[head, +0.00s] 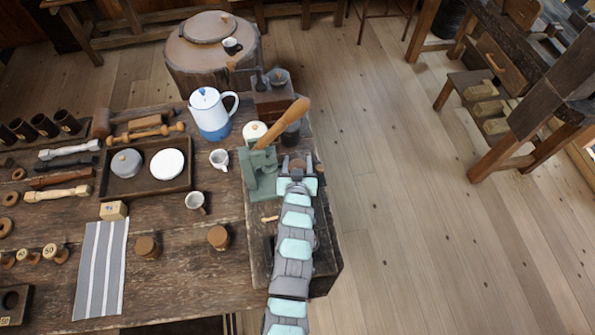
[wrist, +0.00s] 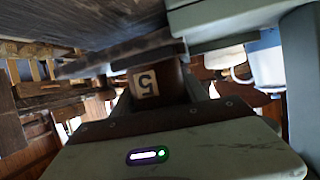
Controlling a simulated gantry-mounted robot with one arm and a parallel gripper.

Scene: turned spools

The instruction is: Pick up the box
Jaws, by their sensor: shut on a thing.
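My gripper (head: 297,166) is at the right end of the workbench, beside a green press. It is shut on a brown labelled thing (head: 299,162), of which little shows in the head view.
The green press (head: 261,174) with its wooden handle stands close to my gripper's left. A white and blue jug (head: 209,113), a cup (head: 219,159) and a dark tray (head: 150,190) are farther left. Open floor lies right of the bench.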

